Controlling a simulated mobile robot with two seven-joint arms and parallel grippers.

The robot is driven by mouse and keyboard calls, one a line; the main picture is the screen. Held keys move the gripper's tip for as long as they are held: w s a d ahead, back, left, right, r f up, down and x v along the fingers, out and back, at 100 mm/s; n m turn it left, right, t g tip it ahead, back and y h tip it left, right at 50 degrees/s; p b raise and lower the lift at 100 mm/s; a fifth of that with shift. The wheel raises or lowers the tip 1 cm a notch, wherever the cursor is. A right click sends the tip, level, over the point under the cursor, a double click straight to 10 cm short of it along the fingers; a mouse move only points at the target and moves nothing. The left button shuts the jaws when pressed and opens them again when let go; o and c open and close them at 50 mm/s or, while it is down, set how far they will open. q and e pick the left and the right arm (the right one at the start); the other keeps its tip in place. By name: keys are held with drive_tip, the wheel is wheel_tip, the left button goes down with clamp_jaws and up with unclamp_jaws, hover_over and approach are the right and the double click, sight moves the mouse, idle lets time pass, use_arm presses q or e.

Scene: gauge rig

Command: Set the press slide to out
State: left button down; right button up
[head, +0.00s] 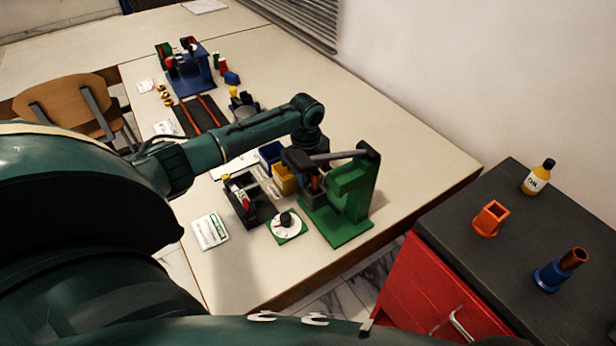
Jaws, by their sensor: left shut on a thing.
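The press is a green stand (352,195) with a flat green base, near the right edge of the table. A grey bar with a black end (367,152) crosses its top. My left arm reaches in from the left and bends down at the press. My left gripper (314,184) is at the left side of the press, low by its base, and shut on a part there that appears to be the press slide. The fingers and the bar hide most of the slide, so its position cannot be told. My right gripper is not in view.
A dial on a green plate (287,224) lies just left of the press base. A black tray (247,200), blue bin (271,155) and yellow bin (285,180) stand close by. A white card (210,231) lies nearer. A red cabinet (425,285) stands right.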

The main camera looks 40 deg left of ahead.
use_arm(q)
drive_tip(key=c, duration=1.6)
unclamp_jaws()
drive_tip(key=shift+w+a, duration=0.1)
drive_tip(key=shift+a, duration=0.2)
drive_tip(key=shift+o, duration=1)
drive_tip(key=shift+d, duration=0.1)
drive_tip(key=shift+r, duration=0.1)
wheel_tip(320, 180, up, 13)
